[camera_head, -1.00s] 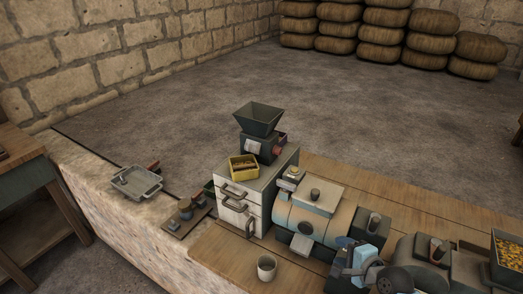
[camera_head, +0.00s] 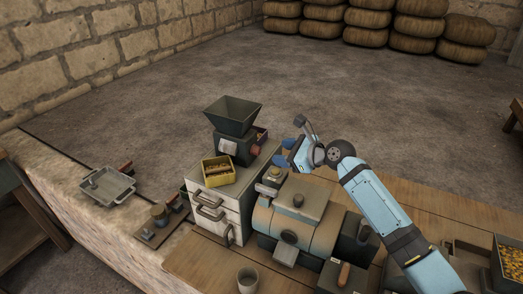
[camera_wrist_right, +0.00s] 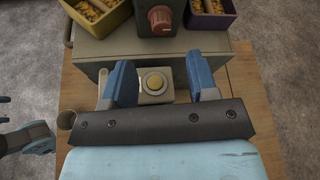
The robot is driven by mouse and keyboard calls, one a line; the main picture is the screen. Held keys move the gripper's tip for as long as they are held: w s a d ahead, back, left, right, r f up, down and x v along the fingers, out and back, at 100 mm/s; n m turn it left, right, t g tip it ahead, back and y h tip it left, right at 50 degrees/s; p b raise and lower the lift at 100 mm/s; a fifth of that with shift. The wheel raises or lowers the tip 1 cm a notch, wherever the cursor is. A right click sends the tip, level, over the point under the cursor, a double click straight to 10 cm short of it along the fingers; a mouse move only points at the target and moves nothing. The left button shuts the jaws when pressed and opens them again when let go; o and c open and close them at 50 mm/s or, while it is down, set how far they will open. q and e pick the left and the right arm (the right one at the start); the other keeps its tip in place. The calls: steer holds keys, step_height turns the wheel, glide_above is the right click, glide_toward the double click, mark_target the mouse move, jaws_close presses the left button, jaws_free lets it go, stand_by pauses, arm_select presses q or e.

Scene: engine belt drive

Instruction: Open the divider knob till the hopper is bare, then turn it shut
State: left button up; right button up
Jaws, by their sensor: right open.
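The dark hopper (camera_head: 233,114) tops the divider on a pale cabinet. Its upper inside looks dark, with no grain visible; its bottom is hidden. The red divider knob (camera_head: 255,149) is on the divider's front; it also shows in the right wrist view (camera_wrist_right: 160,19). A yellow box (camera_head: 217,171) and a purple box (camera_head: 262,134) flank the divider; in the right wrist view both hold yellow grain. My right gripper (camera_head: 289,140) is open and empty, apart from the knob. Its blue fingers (camera_wrist_right: 161,80) straddle the view of the knob. A bluish arm part, perhaps my left, edges the right wrist view.
A drum machine (camera_head: 300,220) stands right of the cabinet (camera_head: 222,215), beneath my right arm. A grey tray (camera_head: 107,187) lies left. A grain bin (camera_head: 508,262) stands far right.

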mark_target(260, 151)
steer(key=x, duration=0.8)
steer(key=shift+w+a+f, duration=0.15)
steer(key=shift+w+a, duration=0.1)
steer(key=c, duration=0.9)
